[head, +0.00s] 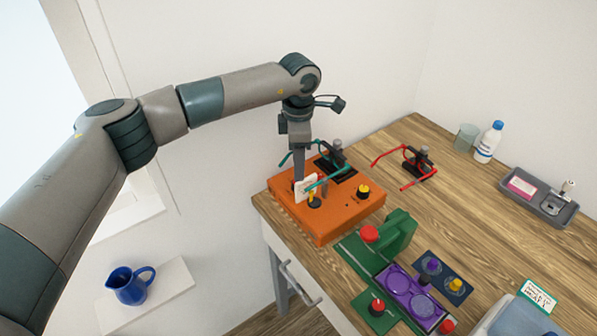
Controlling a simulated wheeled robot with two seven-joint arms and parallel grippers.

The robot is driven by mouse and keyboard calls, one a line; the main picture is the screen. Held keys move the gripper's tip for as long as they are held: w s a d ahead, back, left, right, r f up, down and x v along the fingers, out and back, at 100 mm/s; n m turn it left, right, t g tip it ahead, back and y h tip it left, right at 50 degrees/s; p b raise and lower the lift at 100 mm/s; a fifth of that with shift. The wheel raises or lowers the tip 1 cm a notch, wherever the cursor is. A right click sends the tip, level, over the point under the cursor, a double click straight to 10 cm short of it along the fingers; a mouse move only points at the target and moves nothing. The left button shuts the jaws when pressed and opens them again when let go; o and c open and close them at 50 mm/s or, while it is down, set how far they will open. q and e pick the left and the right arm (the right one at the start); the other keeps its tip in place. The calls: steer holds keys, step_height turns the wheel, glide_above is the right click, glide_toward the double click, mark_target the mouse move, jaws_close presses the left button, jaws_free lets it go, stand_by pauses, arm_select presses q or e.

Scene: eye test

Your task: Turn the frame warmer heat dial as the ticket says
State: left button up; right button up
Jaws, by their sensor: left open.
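The orange frame warmer (335,226) sits at the table's left end, with a dark opening in its top. A yellow-topped black dial (363,192) is on its right side. My right gripper is out of view.
Teal glasses (327,178) lie over the warmer; red glasses (418,170) rest on a stand behind. A green device with a red knob (398,236) and a purple tray (398,279) stand in front. A bottle (488,142) and grey tray (540,206) are far right. The table's middle is clear.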

mark_target(297, 185)
arm_select(q)
steer(key=shift+w+f+p, duration=0.1)
steer(key=shift+f+p, duration=0.7)
steer(key=shift+f, duration=2)
steer(key=c, duration=1.1)
